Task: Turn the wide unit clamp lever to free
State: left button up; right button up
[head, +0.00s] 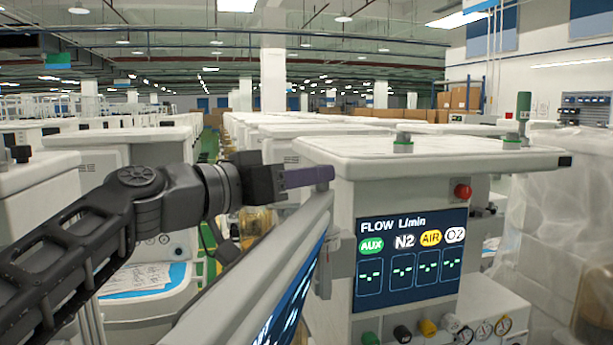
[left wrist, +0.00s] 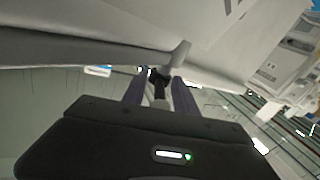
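The wide unit (head: 262,262) is a pale slanted panel with a lit blue screen, seen nearly edge-on in front of the cart. My left gripper (head: 322,176) is at its upper end, with purple-grey fingers pointing right. In the left wrist view the fingers (left wrist: 160,82) are apart. A dark and pale part shows in the gap between them, and a grey rounded stub (left wrist: 180,54) lies just beyond the tips. I cannot tell for sure whether this is the clamp lever or whether the fingers touch it. My right gripper is not in view.
The cart top (head: 430,147) lies just right of my left gripper. Its front has a flow display (head: 410,255), a red knob (head: 462,191) and several gauges and coloured knobs below. A grey bracket (head: 335,256) sits between panel and cart. More carts fill the background.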

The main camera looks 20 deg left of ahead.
pick_arm(q)
jog(key=shift+b+v, duration=1.25)
jog(key=shift+v, duration=2.65)
